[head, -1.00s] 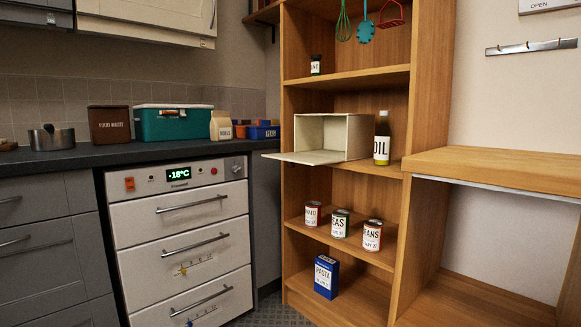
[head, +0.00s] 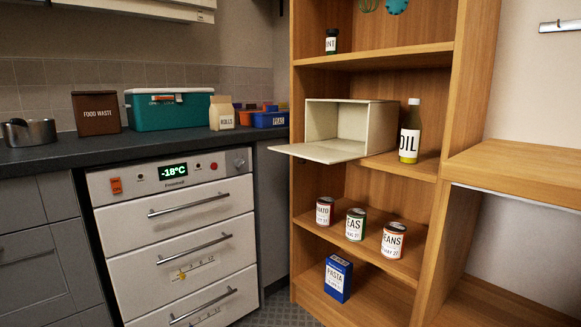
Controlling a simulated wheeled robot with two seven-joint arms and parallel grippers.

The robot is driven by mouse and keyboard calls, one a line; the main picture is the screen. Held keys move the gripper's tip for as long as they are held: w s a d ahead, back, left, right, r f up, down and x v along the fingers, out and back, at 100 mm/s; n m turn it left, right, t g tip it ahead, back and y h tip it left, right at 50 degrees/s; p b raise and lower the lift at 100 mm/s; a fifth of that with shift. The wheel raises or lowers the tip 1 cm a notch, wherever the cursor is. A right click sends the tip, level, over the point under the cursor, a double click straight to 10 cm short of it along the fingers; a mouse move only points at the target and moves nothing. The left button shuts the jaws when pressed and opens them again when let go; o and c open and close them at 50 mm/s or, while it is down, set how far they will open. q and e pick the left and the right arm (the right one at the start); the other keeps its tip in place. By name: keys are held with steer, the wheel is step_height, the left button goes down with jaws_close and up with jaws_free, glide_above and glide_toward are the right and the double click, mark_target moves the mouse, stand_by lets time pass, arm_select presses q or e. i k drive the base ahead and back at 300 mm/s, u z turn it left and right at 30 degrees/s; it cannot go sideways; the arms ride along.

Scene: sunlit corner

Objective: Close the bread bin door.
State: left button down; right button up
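The bread bin (head: 382,128) is a cream box on the middle shelf of the wooden shelf unit. Its door (head: 325,151) is open, folded down flat and sticking out to the left past the shelf's front edge. The inside of the bin that shows looks empty. Neither of my grippers is in the head view.
An oil bottle (head: 409,133) stands right of the bin on the same shelf. Several tins, including a peas tin (head: 355,225), stand below, with a pasta box (head: 337,278) lower. A freezer (head: 180,232) and counter (head: 60,155) are left. A wooden desk (head: 515,170) is right.

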mark_target(315, 153)
steer(key=z, duration=0.25)
steer(key=i, duration=1.15)
steer(key=z, duration=0.8)
steer(key=i, duration=0.3)
steer(key=z, duration=0.05)
